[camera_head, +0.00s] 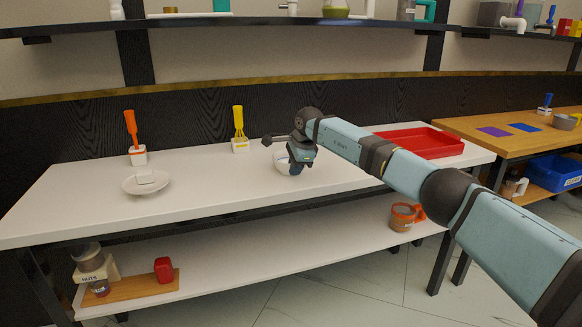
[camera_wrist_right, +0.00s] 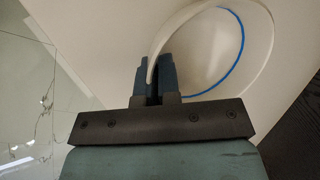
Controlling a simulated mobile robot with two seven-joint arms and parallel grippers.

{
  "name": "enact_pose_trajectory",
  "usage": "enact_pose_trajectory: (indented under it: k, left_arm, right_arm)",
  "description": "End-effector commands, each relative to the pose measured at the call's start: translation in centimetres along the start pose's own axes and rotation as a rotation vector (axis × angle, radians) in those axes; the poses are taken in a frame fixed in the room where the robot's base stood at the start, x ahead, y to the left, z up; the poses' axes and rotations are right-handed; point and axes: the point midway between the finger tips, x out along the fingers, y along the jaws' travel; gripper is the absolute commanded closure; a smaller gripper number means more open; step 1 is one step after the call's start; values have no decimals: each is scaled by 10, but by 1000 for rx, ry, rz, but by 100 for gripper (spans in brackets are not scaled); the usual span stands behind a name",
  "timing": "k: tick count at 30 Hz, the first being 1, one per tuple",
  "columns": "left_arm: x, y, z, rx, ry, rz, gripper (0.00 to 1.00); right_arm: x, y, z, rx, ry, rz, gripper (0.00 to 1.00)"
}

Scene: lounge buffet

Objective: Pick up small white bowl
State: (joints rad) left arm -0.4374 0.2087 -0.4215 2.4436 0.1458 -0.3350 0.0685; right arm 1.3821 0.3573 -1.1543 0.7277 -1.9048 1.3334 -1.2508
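The small white bowl (camera_head: 280,162) is at the middle of the white table, partly hidden behind my right gripper (camera_head: 297,168). In the right wrist view the bowl (camera_wrist_right: 262,50) shows as a pale round rim with a blue ring inside. There my right gripper's fingers (camera_wrist_right: 155,78) are close together, one on each side of the bowl's near wall, with the wall pinched between them. I cannot tell whether the bowl touches the table or is slightly above it. My left gripper is not in view.
Orange (camera_head: 131,125) and yellow (camera_head: 238,122) utensils stand in white holders along the back. A red tray (camera_head: 440,148) is at the right. The tabletop between the plate and bowl is clear.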

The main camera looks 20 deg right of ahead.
Motion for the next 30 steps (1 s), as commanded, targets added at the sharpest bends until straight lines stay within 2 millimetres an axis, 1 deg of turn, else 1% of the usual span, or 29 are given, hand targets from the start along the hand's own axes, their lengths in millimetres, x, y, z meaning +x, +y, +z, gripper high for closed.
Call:
enact_pose_trajectory:
  k: [5,8,11,14,17,24,27,30]
  left_arm:
    - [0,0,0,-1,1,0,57]
    - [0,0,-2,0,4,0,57]
    - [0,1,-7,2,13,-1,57]
    - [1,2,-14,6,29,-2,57]
    - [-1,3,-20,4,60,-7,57]
    - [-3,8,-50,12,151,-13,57]
    - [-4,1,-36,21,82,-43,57]
    - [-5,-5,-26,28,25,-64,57]
  right_arm:
    - [0,0,0,0,0,1,100]
    - [-4,-1,0,0,0,0,100]
    - [-13,-4,2,0,0,-1,100]
    - [-27,-9,4,0,0,-2,100]
    - [-49,-16,7,-1,0,-3,100]
    - [-116,-36,18,-1,1,-3,100]
    - [-141,-44,22,0,0,-3,100]
    - [-161,-50,24,0,1,-2,100]
